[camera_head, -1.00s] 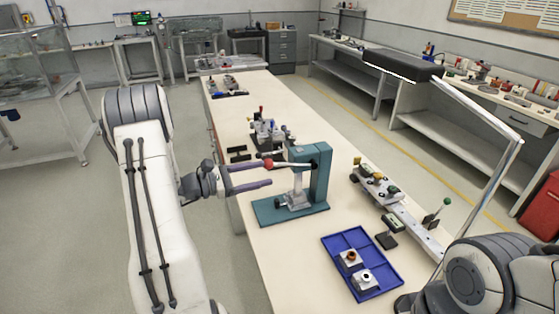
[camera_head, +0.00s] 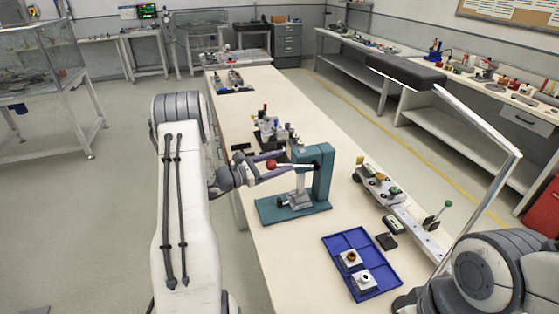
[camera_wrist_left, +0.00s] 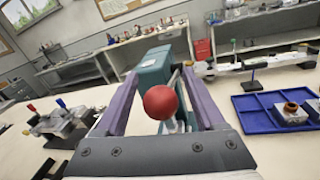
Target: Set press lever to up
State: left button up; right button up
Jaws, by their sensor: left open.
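The teal press (camera_head: 322,185) stands on its base plate on the bench, with a grey block under its arm. Its lever ends in a red ball knob (camera_head: 271,164) and lies roughly level, pointing left. My left gripper (camera_head: 286,163) reaches in from the left with its purple fingers open around the knob and lever. In the left wrist view the red knob (camera_wrist_left: 160,102) sits between the two spread fingers (camera_wrist_left: 160,78), with gaps at its sides. The press (camera_wrist_left: 155,72) shows behind the knob, which hides much of the lever. My right gripper is not in view.
A blue divided tray (camera_head: 338,272) with two small fittings lies in front of the press. A rail with knobs (camera_head: 405,210) lies to the right. A clamp fixture (camera_head: 272,132) stands behind the press. The bench's near left part is clear.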

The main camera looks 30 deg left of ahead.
pick_arm(q)
grip_shut()
dwell(1.4)
